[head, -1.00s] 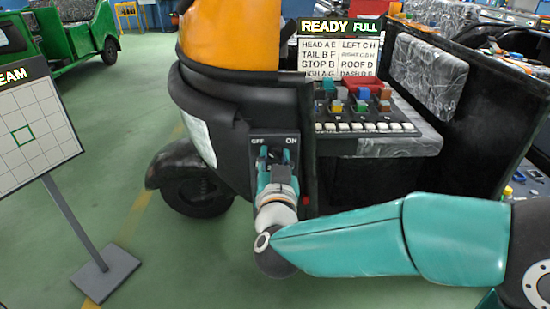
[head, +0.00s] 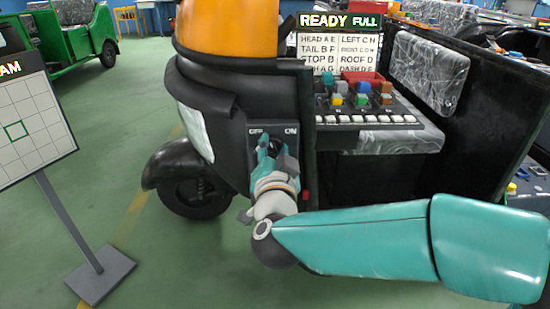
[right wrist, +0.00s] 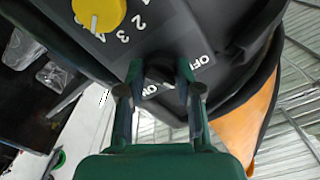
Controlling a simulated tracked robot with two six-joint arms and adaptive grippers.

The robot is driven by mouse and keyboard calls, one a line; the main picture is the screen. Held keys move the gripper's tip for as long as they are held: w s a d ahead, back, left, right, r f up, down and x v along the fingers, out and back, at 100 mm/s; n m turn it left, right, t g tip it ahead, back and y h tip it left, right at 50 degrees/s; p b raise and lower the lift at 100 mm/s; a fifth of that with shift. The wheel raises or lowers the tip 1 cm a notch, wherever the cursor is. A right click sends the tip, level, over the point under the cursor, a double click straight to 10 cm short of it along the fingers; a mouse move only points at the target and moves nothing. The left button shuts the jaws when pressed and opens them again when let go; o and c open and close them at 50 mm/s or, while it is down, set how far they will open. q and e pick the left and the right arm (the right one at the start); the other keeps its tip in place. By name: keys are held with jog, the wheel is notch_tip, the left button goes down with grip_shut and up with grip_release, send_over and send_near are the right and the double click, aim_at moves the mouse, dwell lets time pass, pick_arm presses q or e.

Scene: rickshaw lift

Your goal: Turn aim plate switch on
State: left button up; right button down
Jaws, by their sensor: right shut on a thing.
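The OFF/ON switch panel (head: 285,128) is on the black front body of the rickshaw, with OFF at its left and ON at its right. My right gripper (head: 270,150) is at this panel, shut on the switch knob. In the right wrist view the dark switch knob (right wrist: 160,75) sits between the two fingertips (right wrist: 160,92). The fingers mostly hide the knob in the head view, so its exact setting is hard to tell. The aim plate (head: 32,128), a gridded board with one green-outlined square, stands on a post at the left. My left gripper is out of view.
A yellow dial (right wrist: 98,12) with numbers is beside the switch in the right wrist view. A bench with coloured blocks (head: 360,92) and a READY FULL sign (head: 340,21) are behind. The green floor (head: 150,270) between board and rickshaw is clear.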

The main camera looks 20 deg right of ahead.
jog(key=m+b, duration=0.3)
jog(key=m, duration=0.2)
jog(key=m+b, duration=0.2)
jog(key=shift+f+b, duration=0.3)
jog(key=shift+f, duration=0.1)
jog(key=m+b, duration=0.2)
jog(key=m, duration=0.1)
jog(key=shift+m, duration=0.4)
jog(key=shift+m+b, duration=1)
jog(key=shift+m, duration=0.2)
jog(key=c, duration=0.9)
grip_release()
jog(key=shift+r, duration=0.1)
jog(key=shift+o, duration=0.7)
jog(key=shift+r, duration=0.15)
jog(key=v, duration=1.2)
